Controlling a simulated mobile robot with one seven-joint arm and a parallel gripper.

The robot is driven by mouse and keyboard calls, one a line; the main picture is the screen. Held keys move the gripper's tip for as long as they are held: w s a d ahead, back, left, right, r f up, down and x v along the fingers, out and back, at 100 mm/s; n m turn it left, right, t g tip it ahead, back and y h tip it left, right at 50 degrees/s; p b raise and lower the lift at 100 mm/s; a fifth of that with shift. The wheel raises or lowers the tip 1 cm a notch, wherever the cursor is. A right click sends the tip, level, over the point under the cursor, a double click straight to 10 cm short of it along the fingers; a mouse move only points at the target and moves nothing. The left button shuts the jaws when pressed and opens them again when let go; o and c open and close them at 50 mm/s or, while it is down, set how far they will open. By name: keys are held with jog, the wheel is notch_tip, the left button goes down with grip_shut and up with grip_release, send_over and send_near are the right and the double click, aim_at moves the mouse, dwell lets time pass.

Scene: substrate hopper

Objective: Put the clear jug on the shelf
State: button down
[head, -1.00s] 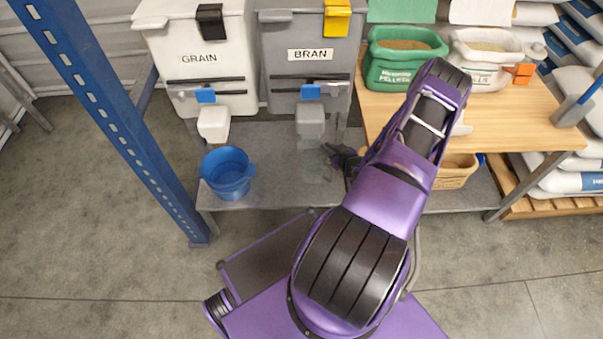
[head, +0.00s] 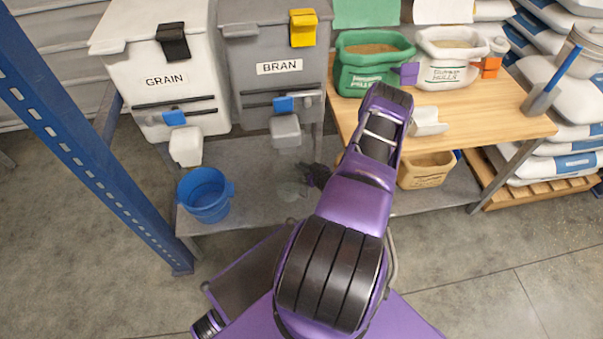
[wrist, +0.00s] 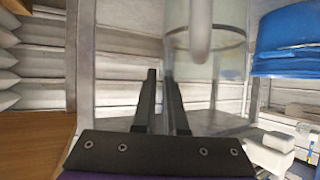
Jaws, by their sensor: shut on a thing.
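The clear jug (head: 291,182) is faint and see-through in the head view, just left of my gripper (head: 318,175). In the wrist view the jug (wrist: 232,45) stands upright beyond the fingers, with its pale handle towards the camera. My gripper (wrist: 162,100) is shut on the jug; the exact contact is hard to make out. The low grey shelf (head: 255,212) lies under and around the jug in the head view. I cannot tell whether the jug touches it.
The GRAIN bin (head: 165,80) and BRAN bin (head: 275,70) are behind. A blue post (head: 85,140) rises at left.

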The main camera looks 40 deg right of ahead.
jog(key=shift+f, duration=1.45)
jog(key=c, duration=1)
grip_release()
jog(key=shift+o, duration=0.2)
jog(key=p+v, duration=0.1)
jog(key=v, duration=1.1)
jog(key=shift+p, duration=0.35)
jog(key=shift+a, duration=0.15)
